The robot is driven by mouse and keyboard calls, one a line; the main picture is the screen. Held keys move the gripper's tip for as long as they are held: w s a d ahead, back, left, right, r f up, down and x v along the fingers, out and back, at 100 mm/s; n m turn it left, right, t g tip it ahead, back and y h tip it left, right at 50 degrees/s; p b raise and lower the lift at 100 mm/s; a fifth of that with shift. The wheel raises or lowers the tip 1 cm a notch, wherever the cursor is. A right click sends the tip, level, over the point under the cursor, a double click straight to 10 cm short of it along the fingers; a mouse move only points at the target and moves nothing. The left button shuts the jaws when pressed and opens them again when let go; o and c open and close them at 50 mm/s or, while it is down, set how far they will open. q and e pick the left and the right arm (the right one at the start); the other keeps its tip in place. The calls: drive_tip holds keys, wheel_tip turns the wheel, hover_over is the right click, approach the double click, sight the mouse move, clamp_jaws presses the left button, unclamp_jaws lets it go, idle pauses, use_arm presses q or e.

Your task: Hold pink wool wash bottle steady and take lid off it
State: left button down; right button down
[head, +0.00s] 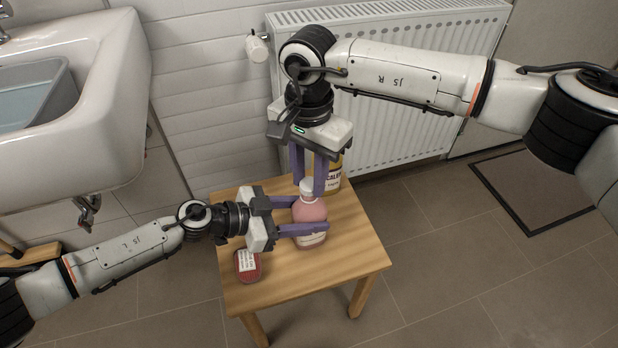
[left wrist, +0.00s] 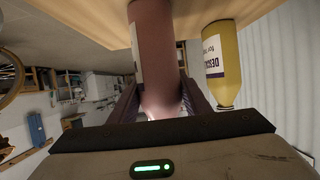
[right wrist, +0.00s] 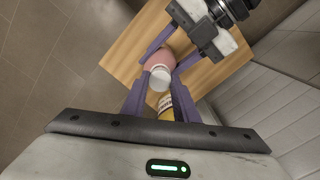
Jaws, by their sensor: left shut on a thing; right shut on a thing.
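The pink wool wash bottle (head: 311,222) stands upright on a small wooden stool, with its white lid (head: 307,185) on top. My left gripper (head: 312,215) comes in low from the left and is shut on the bottle's body. In the left wrist view the pink bottle (left wrist: 157,55) fills the space between the fingers. My right gripper (head: 309,187) points down from above and is shut on the lid. In the right wrist view the white lid (right wrist: 160,77) sits between the purple fingertips, above the pink body (right wrist: 157,56). The fingers partly hide the lid in the head view.
A yellow bottle (left wrist: 224,62) stands on the stool close behind the pink one. A radiator (head: 400,130) is behind, a sink (head: 90,130) at the left. The stool's right front is clear.

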sight(309, 184)
drive_tip(key=shift+r, duration=0.35)
drive_tip(key=shift+r, duration=2)
use_arm(q)
drive_tip(key=c, duration=0.9)
unclamp_jaws()
drive_tip(key=shift+a, duration=0.1)
